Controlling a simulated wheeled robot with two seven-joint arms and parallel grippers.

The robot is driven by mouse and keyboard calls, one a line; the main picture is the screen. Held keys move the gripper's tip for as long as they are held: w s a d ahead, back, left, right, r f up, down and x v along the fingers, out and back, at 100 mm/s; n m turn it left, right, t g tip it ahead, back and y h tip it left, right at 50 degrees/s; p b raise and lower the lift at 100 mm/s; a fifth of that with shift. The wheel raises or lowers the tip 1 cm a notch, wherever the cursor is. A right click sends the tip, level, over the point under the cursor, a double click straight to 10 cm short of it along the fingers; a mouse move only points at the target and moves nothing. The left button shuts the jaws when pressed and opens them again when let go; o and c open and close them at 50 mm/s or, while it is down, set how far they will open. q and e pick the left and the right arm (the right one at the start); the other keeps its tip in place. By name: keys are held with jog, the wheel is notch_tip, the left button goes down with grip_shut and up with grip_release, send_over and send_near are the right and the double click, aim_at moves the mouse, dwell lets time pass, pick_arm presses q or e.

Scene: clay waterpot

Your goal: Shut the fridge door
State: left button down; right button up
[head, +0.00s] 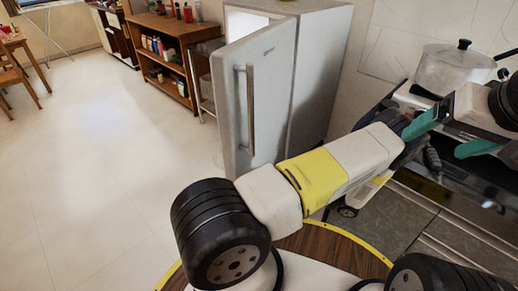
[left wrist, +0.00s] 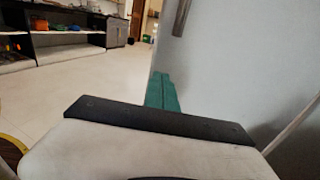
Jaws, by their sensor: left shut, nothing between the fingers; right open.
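The white fridge (head: 318,75) stands at the back centre in the head view. Its door (head: 228,110) is swung open, with a bright gap at the top and door shelves at its left. A long vertical handle (head: 250,108) is on its outer face. In the left wrist view the grey door face (left wrist: 235,60) fills the right side, with the handle (left wrist: 182,16) at the top. My left gripper (left wrist: 163,92) is shut and empty, close beside the door; contact cannot be told. My right gripper (head: 452,134) is open and empty at the right, by the counter.
A silver pot (head: 443,69) stands on the counter at the right. A wooden shelf (head: 165,55) with bottles is left of the fridge, and a wooden chair (head: 15,80) is at far left. The pale floor (head: 90,150) left of the door is clear.

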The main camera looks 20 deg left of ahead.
pick_arm(q)
send_near(240, 164)
jog(key=shift+t, duration=0.3)
jog(key=a, duration=0.6)
jog(key=shift+w+a+f, duration=0.1)
jog(key=shift+w+a, duration=0.05)
jog(key=shift+a, duration=0.25)
jog(key=shift+m, duration=0.3)
